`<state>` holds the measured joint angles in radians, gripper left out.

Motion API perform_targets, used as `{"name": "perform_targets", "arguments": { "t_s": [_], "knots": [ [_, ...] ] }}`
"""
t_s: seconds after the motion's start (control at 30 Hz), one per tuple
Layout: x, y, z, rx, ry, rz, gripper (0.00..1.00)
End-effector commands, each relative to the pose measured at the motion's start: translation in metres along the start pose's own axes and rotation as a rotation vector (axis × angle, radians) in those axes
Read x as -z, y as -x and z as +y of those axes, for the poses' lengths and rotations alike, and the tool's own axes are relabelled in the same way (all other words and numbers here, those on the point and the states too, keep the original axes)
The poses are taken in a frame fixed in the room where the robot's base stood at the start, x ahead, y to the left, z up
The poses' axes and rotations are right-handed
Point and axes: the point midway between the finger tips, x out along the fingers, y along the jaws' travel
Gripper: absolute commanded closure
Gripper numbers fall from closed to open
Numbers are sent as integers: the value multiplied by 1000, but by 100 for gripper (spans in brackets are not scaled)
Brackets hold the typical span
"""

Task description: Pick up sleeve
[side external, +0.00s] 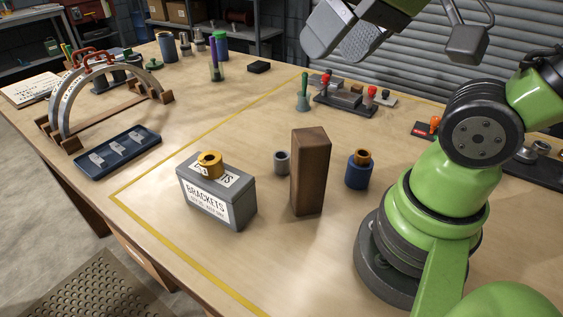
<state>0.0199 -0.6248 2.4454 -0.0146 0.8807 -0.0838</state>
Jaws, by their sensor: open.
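A brass-coloured flanged sleeve (209,165) with a centre hole sits on top of a grey box labelled "BRACKETS" (217,198). A small grey hollow cylinder (282,162) stands on the table to the right of the box. I cannot tell for certain which of these ring-shaped parts the task calls the sleeve. A blue cylinder (359,172) with a brass ring in its top stands further right. My gripper (415,45) is at the top of the view, open and empty, high above the table and apart from all these parts. Its upper part is cut off by the frame.
A tall brown block (309,171) stands between the grey cylinder and the blue one. A dark blue tray (118,152) and a metal arch on a wooden stand (100,95) are at the left. A grey fixture with red knobs (346,96) lies behind.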

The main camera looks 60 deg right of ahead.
Motion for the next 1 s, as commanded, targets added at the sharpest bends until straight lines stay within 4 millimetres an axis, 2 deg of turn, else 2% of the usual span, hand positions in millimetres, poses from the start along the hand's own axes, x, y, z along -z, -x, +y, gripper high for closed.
{"name": "perform_targets", "arguments": {
  "t_s": [0.2,0.4,0.6,0.7,1.0],
  "knots": [
    [42,-49,18,-104,221,-157,30],
    [65,-112,48,-142,446,-326,30],
    [65,-178,86,-121,649,-492,30],
    [59,-202,100,-100,724,-552,30],
    [43,-239,120,-70,800,-612,30]
  ]
}}
